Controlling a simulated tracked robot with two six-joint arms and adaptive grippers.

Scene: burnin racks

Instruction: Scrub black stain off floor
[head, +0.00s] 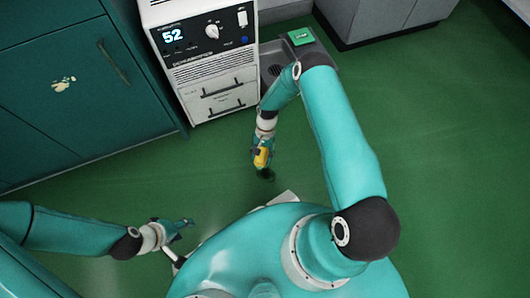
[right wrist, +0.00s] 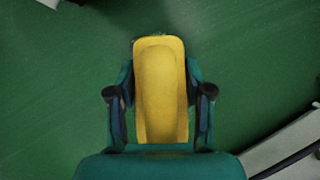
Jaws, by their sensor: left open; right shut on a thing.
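A small black stain (head: 265,174) lies on the green floor (head: 430,170) in the head view, just below my right gripper (head: 262,152). That gripper is shut on a yellow scrubber (head: 261,157). In the right wrist view the yellow scrubber (right wrist: 160,90) sits between the two fingers, pointing away from the wrist; a dark bristle-like edge shows at its far end. Whether it touches the floor I cannot tell. The stain is not clearly seen in the right wrist view. My left gripper (head: 185,226) is open and empty, low at the left.
A white machine (head: 205,60) with a display reading 52 stands at the back. A grey basin (head: 275,70) with a green item (head: 301,37) is beside it. A teal cabinet (head: 80,90) stands at the left, a grey cabinet (head: 385,15) at the back right. The floor at the right is clear.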

